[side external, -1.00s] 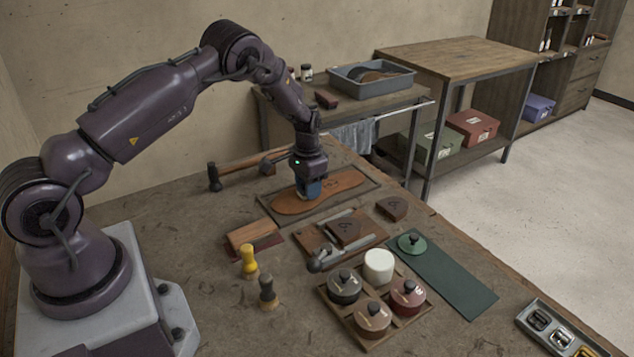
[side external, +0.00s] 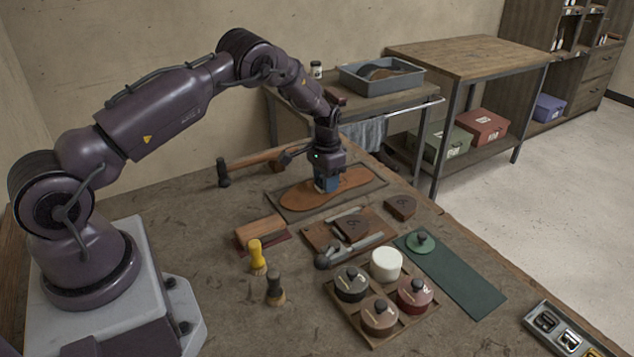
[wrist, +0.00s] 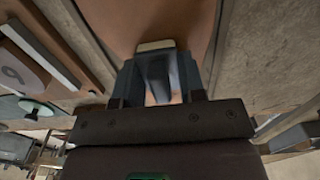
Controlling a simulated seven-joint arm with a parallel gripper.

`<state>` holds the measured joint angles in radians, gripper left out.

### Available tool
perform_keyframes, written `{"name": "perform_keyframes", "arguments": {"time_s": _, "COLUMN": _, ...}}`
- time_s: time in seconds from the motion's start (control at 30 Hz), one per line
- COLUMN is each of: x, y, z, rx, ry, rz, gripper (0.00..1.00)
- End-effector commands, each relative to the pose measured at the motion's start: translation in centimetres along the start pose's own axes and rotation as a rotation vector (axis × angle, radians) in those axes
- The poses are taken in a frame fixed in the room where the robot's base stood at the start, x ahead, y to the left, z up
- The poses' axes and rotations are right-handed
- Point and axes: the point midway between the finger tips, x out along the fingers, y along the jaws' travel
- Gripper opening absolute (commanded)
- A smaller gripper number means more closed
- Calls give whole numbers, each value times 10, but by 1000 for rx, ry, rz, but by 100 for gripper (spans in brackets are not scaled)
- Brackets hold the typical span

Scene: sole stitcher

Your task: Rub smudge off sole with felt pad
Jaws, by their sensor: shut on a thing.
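The brown leather sole (side external: 298,196) lies flat on a dark mat (side external: 376,181) on the bench. It fills the top of the wrist view (wrist: 150,20). My gripper (side external: 327,183) points down over the middle of the sole. In the wrist view, its blue fingers (wrist: 157,68) are shut on a dark grip piece. The pale edge of the felt pad (wrist: 155,46) shows just beyond the fingertips, against the sole. Whether the pad touches the sole is hard to tell. No smudge can be made out; the gripper covers part of the sole.
A hammer (side external: 250,164) lies behind the sole. A wooden block (side external: 260,231), a board with a tool (side external: 318,236) and a brown block (side external: 400,207) lie in front. A wooden rack of lidded jars (side external: 345,318) and a green mat (side external: 465,284) are nearer the camera.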

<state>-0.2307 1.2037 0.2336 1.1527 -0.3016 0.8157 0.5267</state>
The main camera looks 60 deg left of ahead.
Motion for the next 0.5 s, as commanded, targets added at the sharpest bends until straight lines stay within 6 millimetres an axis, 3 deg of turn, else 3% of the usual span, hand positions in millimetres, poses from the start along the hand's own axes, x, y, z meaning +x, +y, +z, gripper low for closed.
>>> {"name": "perform_keyframes", "arguments": {"time_s": 0.3, "x": 1, "y": 0, "z": -29, "rx": 1, "ry": 0, "rz": 1, "gripper": 15}}
{"name": "perform_keyframes", "arguments": {"time_s": 0.5, "x": -27, "y": 0, "z": -29, "rx": 0, "ry": 1, "rz": 1, "gripper": 15}}
